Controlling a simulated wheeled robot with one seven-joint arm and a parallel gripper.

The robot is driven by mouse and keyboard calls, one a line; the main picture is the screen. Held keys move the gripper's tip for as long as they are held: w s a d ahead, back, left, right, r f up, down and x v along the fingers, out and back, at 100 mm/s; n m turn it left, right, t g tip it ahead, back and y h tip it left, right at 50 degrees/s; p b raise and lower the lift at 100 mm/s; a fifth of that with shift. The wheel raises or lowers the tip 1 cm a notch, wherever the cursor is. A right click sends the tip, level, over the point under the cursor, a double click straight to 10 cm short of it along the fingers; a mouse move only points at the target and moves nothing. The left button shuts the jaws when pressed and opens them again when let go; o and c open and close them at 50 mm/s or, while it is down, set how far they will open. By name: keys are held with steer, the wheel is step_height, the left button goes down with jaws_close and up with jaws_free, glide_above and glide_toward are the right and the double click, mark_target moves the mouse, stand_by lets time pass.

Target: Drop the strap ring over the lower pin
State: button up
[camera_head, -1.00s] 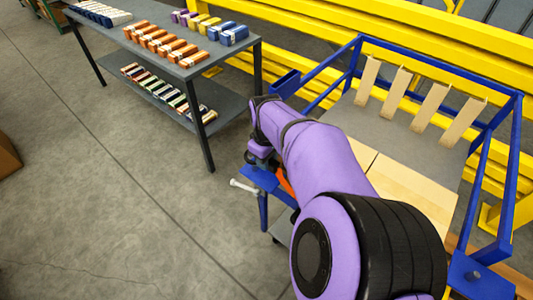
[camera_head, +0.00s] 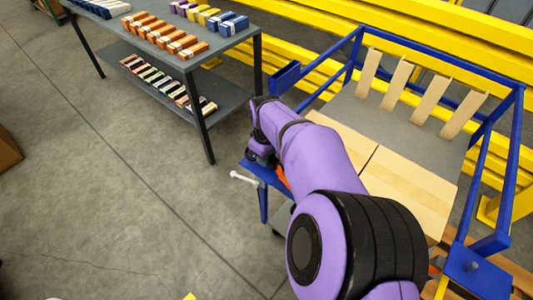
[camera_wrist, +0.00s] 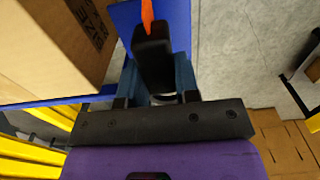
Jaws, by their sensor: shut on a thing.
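My gripper (camera_head: 262,158) is at the near left corner of a blue-framed cart (camera_head: 362,50), mostly hidden behind my purple arm. An orange strap (camera_wrist: 147,14) runs up from between the fingertips; a bit of the orange strap also shows beside my arm (camera_head: 283,178). The strap's ring cannot be made out. A white pin-like rod with a knob (camera_head: 240,176) sticks out left of the cart corner; I cannot tell whether it is the lower pin. A blue plate (camera_wrist: 122,18) lies beside the fingers.
Cardboard boxes (camera_head: 405,185) lie on the cart, with one close on the left in the wrist view (camera_wrist: 45,45). Tan flaps (camera_head: 432,100) hang at the back. A grey table (camera_head: 115,45) with small packs stands at the upper left.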

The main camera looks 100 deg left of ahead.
steer(key=shift+f, duration=1.75)
steer(key=o, duration=1)
steer(key=shift+o, duration=0.2)
step_height(320, 180, up, 11)
steer(key=shift+f, duration=0.1)
